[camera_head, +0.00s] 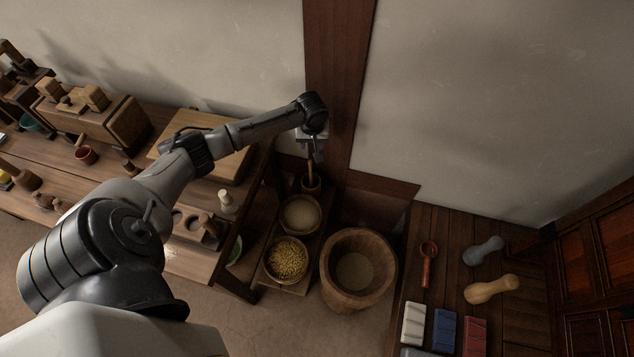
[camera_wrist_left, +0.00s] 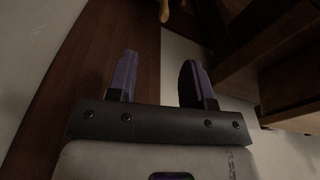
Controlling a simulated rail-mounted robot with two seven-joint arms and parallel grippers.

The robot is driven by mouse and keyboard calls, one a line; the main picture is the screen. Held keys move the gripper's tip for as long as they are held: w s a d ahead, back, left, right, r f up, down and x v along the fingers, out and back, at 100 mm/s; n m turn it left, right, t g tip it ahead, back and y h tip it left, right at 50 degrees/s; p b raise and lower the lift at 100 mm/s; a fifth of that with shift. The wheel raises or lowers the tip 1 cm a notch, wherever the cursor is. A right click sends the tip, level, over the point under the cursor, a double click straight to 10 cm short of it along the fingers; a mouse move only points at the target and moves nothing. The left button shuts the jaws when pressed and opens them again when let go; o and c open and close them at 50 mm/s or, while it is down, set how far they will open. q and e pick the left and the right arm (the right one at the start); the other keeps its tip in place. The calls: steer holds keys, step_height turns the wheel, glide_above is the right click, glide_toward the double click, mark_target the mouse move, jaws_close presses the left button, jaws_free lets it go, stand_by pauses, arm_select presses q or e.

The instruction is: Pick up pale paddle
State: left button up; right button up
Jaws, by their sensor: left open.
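I cannot pick out the pale paddle for certain. A light-brown wooden handle (camera_head: 311,171) stands upright in a small wooden pot (camera_head: 311,185) on the low stand, just below my left gripper (camera_head: 318,152). In the left wrist view, a tan wooden piece (camera_wrist_left: 164,11) shows at the top edge, beyond the fingers and apart from them; most of it is out of frame. The left gripper, seen in the left wrist view (camera_wrist_left: 159,62), is open with nothing between its two purple-lined fingers. My right gripper is out of view.
A bowl of grain (camera_head: 287,259) and a bowl of pale meal (camera_head: 300,213) sit in front of the pot. A large wooden mortar (camera_head: 359,270) stands right of them. A dark wooden post (camera_head: 339,80) rises close behind the gripper.

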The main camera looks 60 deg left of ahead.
mark_target(310, 162)
arm_select(q)
steer(key=shift+n, duration=0.7)
steer(key=f+b, duration=0.1)
steer(key=f, duration=0.2)
steer(key=f+b, duration=0.1)
steer(key=f, duration=0.1)
steer(key=a+f+b, duration=0.1)
steer(key=f, duration=0.2)
steer(key=shift+w+f, duration=0.15)
steer(key=shift+f, duration=0.2)
steer(key=f+b, duration=0.2)
steer(key=f, duration=0.1)
steer(key=f+b, duration=0.1)
steer(key=shift+a+f, duration=0.2)
steer(key=shift+a, duration=0.15)
steer(key=shift+f+b, duration=0.3)
steer(key=shift+f, duration=0.05)
jaws_close()
